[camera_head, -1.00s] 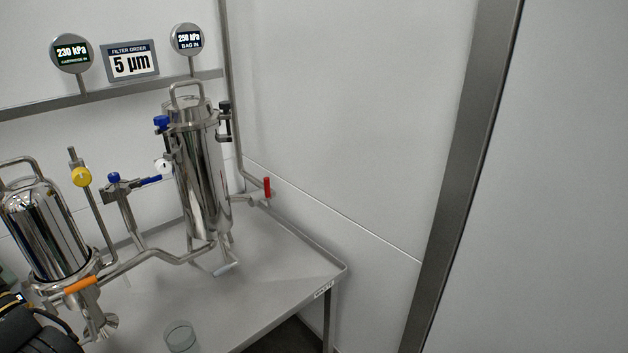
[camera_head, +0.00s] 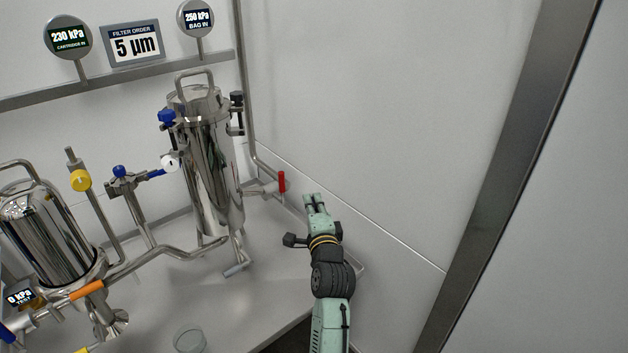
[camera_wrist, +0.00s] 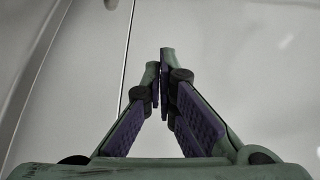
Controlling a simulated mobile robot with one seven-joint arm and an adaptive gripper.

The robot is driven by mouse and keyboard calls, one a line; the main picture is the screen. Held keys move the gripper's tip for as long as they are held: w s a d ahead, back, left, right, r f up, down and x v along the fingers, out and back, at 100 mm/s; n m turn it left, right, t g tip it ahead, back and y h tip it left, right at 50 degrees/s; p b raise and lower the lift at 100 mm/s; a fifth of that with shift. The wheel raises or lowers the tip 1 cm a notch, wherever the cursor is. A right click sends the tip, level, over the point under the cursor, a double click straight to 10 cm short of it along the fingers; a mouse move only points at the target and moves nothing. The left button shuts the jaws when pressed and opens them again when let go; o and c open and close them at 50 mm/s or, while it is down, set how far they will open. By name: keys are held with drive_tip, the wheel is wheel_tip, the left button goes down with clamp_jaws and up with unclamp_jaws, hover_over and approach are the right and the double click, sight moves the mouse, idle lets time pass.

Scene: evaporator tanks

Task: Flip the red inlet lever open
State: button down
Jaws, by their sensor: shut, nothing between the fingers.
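The red inlet lever (camera_head: 282,182) stands upright on the pipe at the right side of the tall steel filter housing (camera_head: 212,170). My gripper (camera_head: 315,197) is to the right of the lever and slightly lower in the head view, apart from it. Its fingers are shut and empty. In the wrist view my gripper (camera_wrist: 163,62) shows its fingertips together against pale grey surfaces. The lever does not show in the wrist view.
The steel table (camera_head: 270,310) lies below, with a glass dish (camera_head: 189,340) near its front. A smaller housing (camera_head: 45,235) with an orange-handled valve (camera_head: 86,290) stands left. A blue-handled valve (camera_head: 120,172) is between the housings. The white wall (camera_head: 370,110) is close behind my gripper.

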drive_tip(key=shift+d+f, duration=0.2)
drive_tip(key=shift+d, duration=0.05)
drive_tip(key=w+a+p, duration=0.1)
drive_tip(key=w+p, duration=0.1)
drive_tip(key=w, duration=0.8)
drive_tip(key=shift+s+a+p, duration=0.25)
drive_tip(key=shift+s+a, duration=0.05)
drive_tip(key=shift+a, duration=0.3)
drive_tip(key=shift+s+a+p, duration=0.25)
drive_tip(key=shift+s+a, duration=0.05)
drive_tip(key=shift+a, duration=0.35)
drive_tip(key=shift+s+a+p, duration=0.25)
drive_tip(key=shift+s+a, duration=0.05)
drive_tip(key=shift+a, duration=0.3)
